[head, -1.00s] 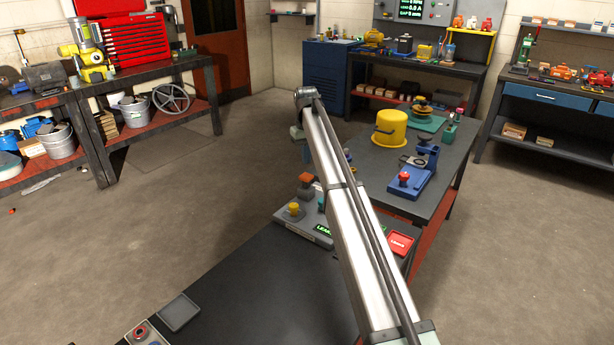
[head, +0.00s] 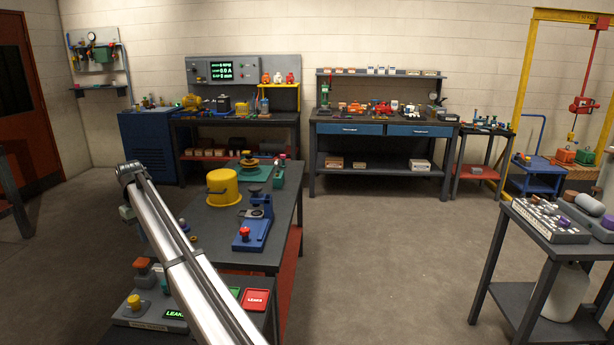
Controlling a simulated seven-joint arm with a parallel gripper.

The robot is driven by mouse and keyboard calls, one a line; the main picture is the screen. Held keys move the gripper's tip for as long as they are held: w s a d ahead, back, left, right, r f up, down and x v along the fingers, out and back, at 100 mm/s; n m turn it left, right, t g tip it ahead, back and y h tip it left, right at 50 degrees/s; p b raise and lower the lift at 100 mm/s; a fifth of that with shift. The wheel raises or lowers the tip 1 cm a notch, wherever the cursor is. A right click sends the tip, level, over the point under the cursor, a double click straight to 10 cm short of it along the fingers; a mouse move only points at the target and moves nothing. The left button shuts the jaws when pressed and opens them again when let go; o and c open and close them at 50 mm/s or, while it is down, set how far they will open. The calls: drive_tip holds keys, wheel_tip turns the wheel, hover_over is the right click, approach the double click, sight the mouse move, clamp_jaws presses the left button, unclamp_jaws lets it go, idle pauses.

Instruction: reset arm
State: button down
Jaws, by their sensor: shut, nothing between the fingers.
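My arm's silver links (head: 190,262) rise from the bottom edge to a grey joint (head: 131,172) at left centre. Part of a pale link shows just behind that joint. My gripper's fingers do not show, so I cannot see where they are. The arm crosses in front of a near bench and hides part of it. On that bench is a grey unit with a lit green display (head: 174,314) and a yellow knob. A green tray and a red tray (head: 256,299) marked LEAKS lie beside the arm.
Benches line the back wall. A dark cart (head: 548,246) stands at right. Open floor (head: 390,265) lies between.

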drive_tip(key=w+d+f+m+t, duration=0.1)
drive_tip(key=w+d+f, duration=0.6)
drive_tip(key=d, duration=0.8)
drive_tip(key=w+d+f+y, duration=0.1)
drive_tip(key=w+d+f, duration=0.55)
drive_tip(key=d, duration=0.85)
drive_tip(key=w+d+f+m+t, duration=0.1)
drive_tip(key=w+d+f, duration=0.65)
drive_tip(key=d, duration=0.65)
drive_tip(key=s+d+f+m+g, duration=0.1)
drive_tip(key=s+d+f+m, duration=0.1)
drive_tip(key=s+d+f, duration=0.7)
drive_tip(key=s+d+f+m+g+h, duration=0.15)
drive_tip(key=s+d+f, duration=0.35)
drive_tip(key=s+f, duration=0.7)
drive_tip(key=s+d+f+m+g, duration=0.2)
drive_tip(key=s+d+f, duration=0.4)
drive_tip(key=s+f, duration=0.45)
drive_tip(key=s+d+f+m+g, duration=0.1)
drive_tip(key=s+d+f, duration=0.1)
drive_tip(key=s, duration=1.2)
drive_tip(key=s+d+f+m+g, duration=0.2)
drive_tip(key=s+d, duration=0.2)
drive_tip(key=s, duration=0.9)
drive_tip(key=s+d+f+m+g, duration=0.1)
drive_tip(key=s+d, duration=0.3)
drive_tip(key=s, duration=1)
drive_tip(key=shift+s+f, duration=0.3)
drive_tip(key=shift+f, duration=0.15)
